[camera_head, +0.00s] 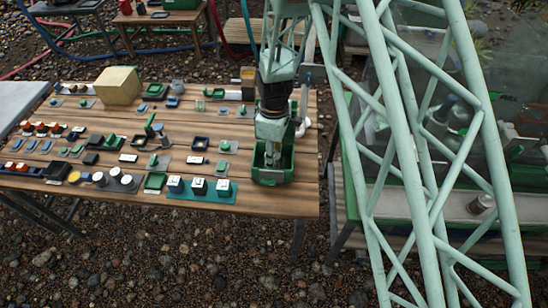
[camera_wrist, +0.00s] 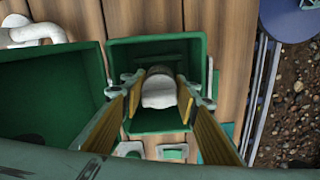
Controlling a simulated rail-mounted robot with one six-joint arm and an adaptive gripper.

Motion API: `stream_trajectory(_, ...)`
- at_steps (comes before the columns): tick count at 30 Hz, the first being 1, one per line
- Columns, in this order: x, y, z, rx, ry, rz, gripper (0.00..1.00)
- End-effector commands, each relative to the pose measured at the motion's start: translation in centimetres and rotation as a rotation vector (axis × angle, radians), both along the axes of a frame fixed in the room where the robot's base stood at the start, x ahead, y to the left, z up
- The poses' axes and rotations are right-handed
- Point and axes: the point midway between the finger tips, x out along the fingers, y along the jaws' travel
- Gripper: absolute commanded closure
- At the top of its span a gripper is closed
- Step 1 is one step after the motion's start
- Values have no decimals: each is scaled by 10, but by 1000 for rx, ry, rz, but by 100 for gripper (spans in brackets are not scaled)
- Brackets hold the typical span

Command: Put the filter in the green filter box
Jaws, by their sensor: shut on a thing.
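My gripper (camera_head: 272,156) points down at the right end of the wooden table. Its yellow-padded fingers (camera_wrist: 160,92) are shut on the pale, rounded filter (camera_wrist: 159,88) in the wrist view. The green filter box (camera_head: 271,179) stands upright below the gripper near the table's right edge. In the wrist view the open green box (camera_wrist: 130,62) lies around and behind the filter. The filter appears within the box's outline from above; I cannot tell how deep it is or whether it touches the bottom. In the head view the fingers largely hide the filter.
A larger green container (camera_wrist: 48,95) is close on the left in the wrist view, with a white pipe (camera_wrist: 35,33) behind it. The wooden table (camera_head: 225,206) holds many small parts, a teal tray (camera_head: 176,195) and a yellow block (camera_head: 118,86). Gravel lies beyond its edge.

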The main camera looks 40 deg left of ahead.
Motion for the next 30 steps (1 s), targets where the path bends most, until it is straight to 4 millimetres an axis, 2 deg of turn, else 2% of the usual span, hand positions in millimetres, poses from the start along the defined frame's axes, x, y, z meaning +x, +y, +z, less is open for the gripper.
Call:
stream_trajectory(6, 0, 0, -3, 0, 0, 0, 85)
stream_trajectory(7, 0, 0, -3, 0, 0, 0, 71)
stream_trajectory(9, 0, 0, -3, 0, 0, 0, 66)
stream_trajectory(23, 0, 0, 0, 0, 0, 0, 66)
stream_trajectory(30, 1, 1, 17, 2, -2, 0, 66)
